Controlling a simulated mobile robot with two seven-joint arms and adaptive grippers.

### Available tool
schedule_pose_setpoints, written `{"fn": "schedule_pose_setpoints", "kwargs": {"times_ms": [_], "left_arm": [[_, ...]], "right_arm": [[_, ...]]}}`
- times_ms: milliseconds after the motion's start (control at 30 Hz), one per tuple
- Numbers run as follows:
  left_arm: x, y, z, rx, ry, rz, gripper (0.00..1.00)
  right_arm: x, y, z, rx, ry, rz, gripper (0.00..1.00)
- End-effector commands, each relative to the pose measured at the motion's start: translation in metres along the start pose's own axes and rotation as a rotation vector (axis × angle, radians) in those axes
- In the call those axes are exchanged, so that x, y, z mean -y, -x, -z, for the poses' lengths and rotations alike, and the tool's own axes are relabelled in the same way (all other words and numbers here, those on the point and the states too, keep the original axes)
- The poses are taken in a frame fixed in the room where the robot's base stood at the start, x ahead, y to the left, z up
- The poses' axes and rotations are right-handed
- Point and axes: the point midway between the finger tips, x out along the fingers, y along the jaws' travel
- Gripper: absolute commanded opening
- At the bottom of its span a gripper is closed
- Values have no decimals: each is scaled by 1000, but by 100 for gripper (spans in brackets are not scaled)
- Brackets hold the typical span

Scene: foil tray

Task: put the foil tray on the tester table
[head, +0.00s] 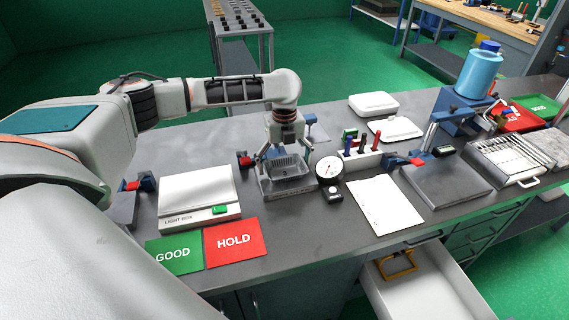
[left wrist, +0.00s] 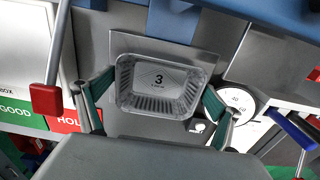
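The foil tray (head: 289,163) is a small silver rectangular tray with ribbed walls. It also shows in the left wrist view (left wrist: 158,88), open side up, with a "3" on its floor. My left gripper (head: 286,154) points down over it. Its fingers stand at two opposite sides of the tray, and their teal pads appear to press on its walls. Below is a grey plate (head: 289,191), seemingly the tester table, beside a round dial gauge (head: 329,167). The tray is over this plate; I cannot tell whether it touches. My right gripper is out of view.
A light box (head: 197,190) is left of the tray, with green GOOD (head: 173,255) and red HOLD (head: 235,239) cards in front. A pen holder (head: 350,160) and white paper (head: 384,205) are to the right. An open drawer (head: 425,285) juts out at the front right.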

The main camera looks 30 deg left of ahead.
Motion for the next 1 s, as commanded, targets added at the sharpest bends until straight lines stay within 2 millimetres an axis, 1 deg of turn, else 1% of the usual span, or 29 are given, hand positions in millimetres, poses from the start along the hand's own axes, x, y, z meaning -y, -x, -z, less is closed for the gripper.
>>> {"fn": "schedule_pose_setpoints", "kwargs": {"times_ms": [267,367,467,533,800,900,1000], "left_arm": [[0,1,0,0,0,1,100],[1,7,0,0,0,2,100],[1,20,-1,2,-1,4,100],[1,32,-1,2,0,3,100],[1,88,-1,3,-1,3,100],[1,104,-1,3,-1,2,100],[0,115,0,1,0,1,100]], "right_arm": [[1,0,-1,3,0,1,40],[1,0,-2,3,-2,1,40],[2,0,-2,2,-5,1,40],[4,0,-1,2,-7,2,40],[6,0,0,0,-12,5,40],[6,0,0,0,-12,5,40],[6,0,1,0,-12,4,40]]}}
